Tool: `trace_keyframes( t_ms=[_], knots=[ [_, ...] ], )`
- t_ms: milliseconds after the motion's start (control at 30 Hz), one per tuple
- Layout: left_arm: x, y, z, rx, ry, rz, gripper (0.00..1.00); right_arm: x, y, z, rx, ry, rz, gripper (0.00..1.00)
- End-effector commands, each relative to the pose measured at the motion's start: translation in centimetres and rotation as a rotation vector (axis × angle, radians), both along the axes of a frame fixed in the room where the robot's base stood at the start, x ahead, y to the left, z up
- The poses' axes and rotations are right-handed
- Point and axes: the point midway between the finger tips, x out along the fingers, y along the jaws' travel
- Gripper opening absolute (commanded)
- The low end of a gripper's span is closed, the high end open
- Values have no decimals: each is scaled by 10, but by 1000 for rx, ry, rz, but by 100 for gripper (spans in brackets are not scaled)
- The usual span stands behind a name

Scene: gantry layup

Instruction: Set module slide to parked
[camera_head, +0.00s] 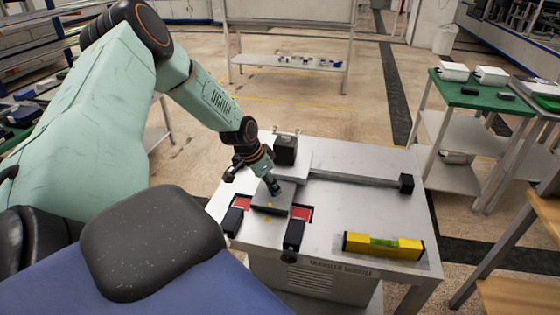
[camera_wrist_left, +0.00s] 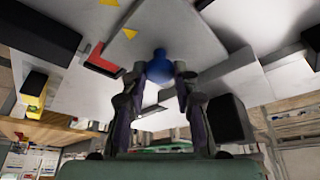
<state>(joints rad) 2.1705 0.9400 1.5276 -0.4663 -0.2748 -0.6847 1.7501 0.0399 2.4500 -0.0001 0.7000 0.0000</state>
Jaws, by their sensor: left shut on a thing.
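The module slide (camera_head: 272,208) is a grey plate with yellow marks on top. It lies on the light grey transfer module table (camera_head: 345,210), between two red patches (camera_head: 242,202) (camera_head: 302,213). My left gripper (camera_head: 271,184) reaches down onto the plate from above. In the left wrist view its two fingers are shut on a round blue knob (camera_wrist_left: 160,68) on the slide. In the head view the gripper mostly hides the knob. My right gripper is not in view.
Two black blocks (camera_head: 233,219) (camera_head: 294,234) stand by the red patches. A dark block (camera_head: 286,150) stands behind the gripper. A rail (camera_head: 350,180) runs right to a black end block (camera_head: 406,184). A yellow level (camera_head: 384,246) lies front right. The table between rail and level is clear.

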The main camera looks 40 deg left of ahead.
Motion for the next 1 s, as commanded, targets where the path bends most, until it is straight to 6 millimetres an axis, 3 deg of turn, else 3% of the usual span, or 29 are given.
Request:
trace_keyframes(
  t_ms=[367,400,633,1000],
  knots=[
    [4,3,4,6,-14,3,0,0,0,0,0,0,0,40],
    [4,3,4,6,-14,3,32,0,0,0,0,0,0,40],
    [2,2,2,3,-8,1,51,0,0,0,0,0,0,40],
    [0,1,2,-1,-4,1,51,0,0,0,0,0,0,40]
  ],
)
